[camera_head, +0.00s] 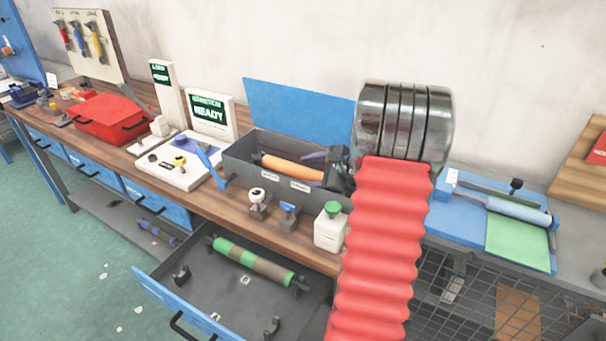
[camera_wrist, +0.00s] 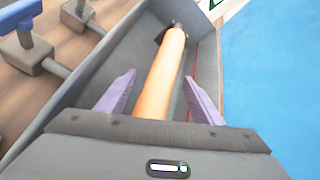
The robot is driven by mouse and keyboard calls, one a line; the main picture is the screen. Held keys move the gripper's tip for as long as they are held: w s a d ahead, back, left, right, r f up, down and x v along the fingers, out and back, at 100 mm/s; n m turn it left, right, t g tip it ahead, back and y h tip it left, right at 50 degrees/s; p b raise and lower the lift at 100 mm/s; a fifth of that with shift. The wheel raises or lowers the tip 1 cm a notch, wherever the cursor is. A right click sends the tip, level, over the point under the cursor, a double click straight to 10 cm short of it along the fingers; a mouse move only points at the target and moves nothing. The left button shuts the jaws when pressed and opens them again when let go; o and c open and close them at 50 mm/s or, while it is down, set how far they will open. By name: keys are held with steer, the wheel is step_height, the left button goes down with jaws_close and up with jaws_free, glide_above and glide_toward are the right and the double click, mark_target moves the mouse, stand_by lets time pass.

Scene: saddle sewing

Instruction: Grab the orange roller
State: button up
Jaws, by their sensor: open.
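The orange roller (camera_head: 290,168) lies lengthwise in a dark grey open bin on the workbench. In the wrist view the orange roller (camera_wrist: 163,75) runs between the two purple fingers of my gripper (camera_wrist: 158,95). The fingers are open, one on each side of the roller, with visible gaps. In the head view my gripper (camera_head: 318,156) is at the right end of the bin, above the roller, and partly hides its right end. In the wrist view the near end of the roller is hidden behind my gripper's body.
The grey bin (camera_head: 240,167) has tall walls and a raised blue lid (camera_head: 300,112) behind. Small tools and a white bottle (camera_head: 331,229) stand in front of it. An open drawer (camera_head: 218,285) below holds a green-and-brown roller (camera_head: 253,261). A blue roller (camera_head: 520,211) lies at right.

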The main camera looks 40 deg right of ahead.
steer(key=shift+c, duration=0.2)
jaws_close()
stand_by(0.6)
steer(key=shift+r, duration=0.1)
